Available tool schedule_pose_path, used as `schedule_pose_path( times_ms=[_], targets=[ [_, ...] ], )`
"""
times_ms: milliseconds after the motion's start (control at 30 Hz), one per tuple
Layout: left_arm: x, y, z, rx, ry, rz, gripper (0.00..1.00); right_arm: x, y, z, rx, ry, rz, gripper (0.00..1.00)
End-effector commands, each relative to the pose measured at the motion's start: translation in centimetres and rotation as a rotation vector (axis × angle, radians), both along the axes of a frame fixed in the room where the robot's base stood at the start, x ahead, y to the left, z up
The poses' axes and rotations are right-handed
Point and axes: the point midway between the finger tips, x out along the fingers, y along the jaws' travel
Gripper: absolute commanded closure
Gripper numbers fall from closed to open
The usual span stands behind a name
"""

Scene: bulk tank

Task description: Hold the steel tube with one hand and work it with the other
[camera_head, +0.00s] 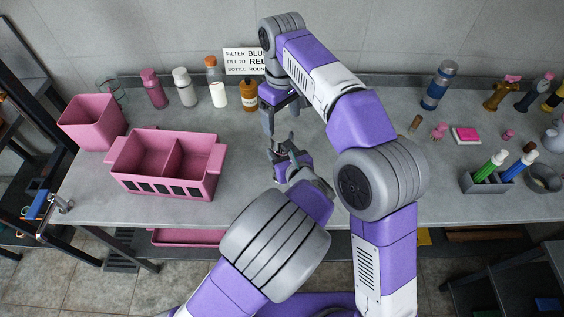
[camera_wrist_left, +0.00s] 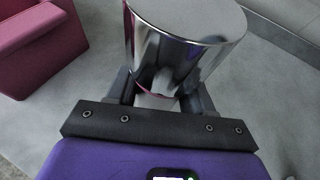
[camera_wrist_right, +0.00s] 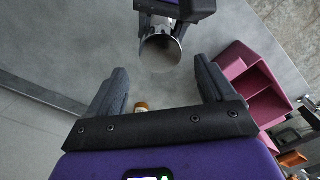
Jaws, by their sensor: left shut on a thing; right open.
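The steel tube is a shiny, mirror-like cylinder (camera_wrist_left: 180,48) with a flat grey end, large in the left wrist view. My left gripper (camera_wrist_left: 160,92) is shut on it and holds it above the table. The tube (camera_wrist_right: 160,52) also shows in the right wrist view, below the left gripper's purple body. My right gripper (camera_wrist_right: 159,82) is open and empty, with the tube beyond its fingertips and apart from them. In the head view the right gripper (camera_head: 279,118) points down just above the left gripper (camera_head: 284,147). There the tube is mostly hidden among the fingers.
A pink two-compartment bin (camera_head: 165,162) and a pink box (camera_head: 92,122) stand at left. Several bottles, including an amber one (camera_head: 250,97), line the back near a sign (camera_head: 245,61). A blue bottle (camera_head: 439,86) and a marker holder (camera_head: 487,182) stand at right.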

Motion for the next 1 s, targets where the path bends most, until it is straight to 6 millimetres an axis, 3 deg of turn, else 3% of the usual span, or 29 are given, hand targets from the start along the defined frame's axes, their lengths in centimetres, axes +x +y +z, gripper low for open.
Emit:
schedule_pose_path(
  times_ms=[367, 800, 1000],
  targets=[
    [0.0, 0.0, 0.0, 0.0, -0.001, 0.0, 1.0, 0.0, 0.0, -0.1, -0.001, 0.001, 0.0, 0.17],
    [0.0, 0.0, 0.0, 0.0, -0.001, 0.0, 1.0, -0.1, 0.0, -6.0, -0.001, 0.004, 0.0, 0.17],
    [0.0, 0.0, 0.0, 0.0, -0.001, 0.0, 1.0, 0.0, 0.0, -7.7, -0.001, 0.002, 0.0, 0.17]
  ],
)
